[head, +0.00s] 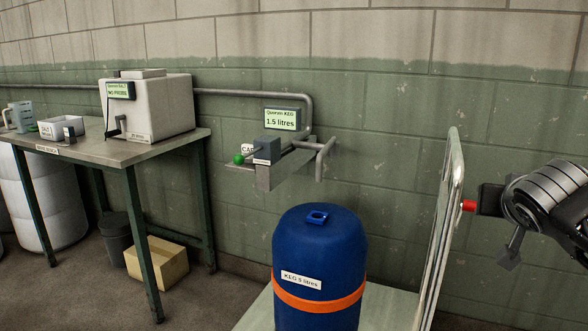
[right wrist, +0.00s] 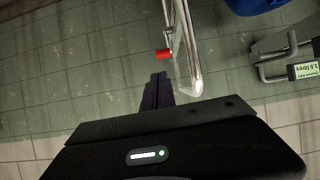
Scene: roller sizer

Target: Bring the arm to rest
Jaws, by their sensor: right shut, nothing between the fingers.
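The handle frame (right wrist: 185,60) and a red-tipped part (right wrist: 164,54) show close by the fingers there. My left gripper is not in view.
A blue keg (head: 318,245) with an orange band stands on the trolley platform (head: 257,313). A wall bracket with a tap and green ball (head: 239,159) is behind it. A bench (head: 95,150) with a white tank (head: 165,105) stands left. A carton (head: 158,262) lies beneath.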

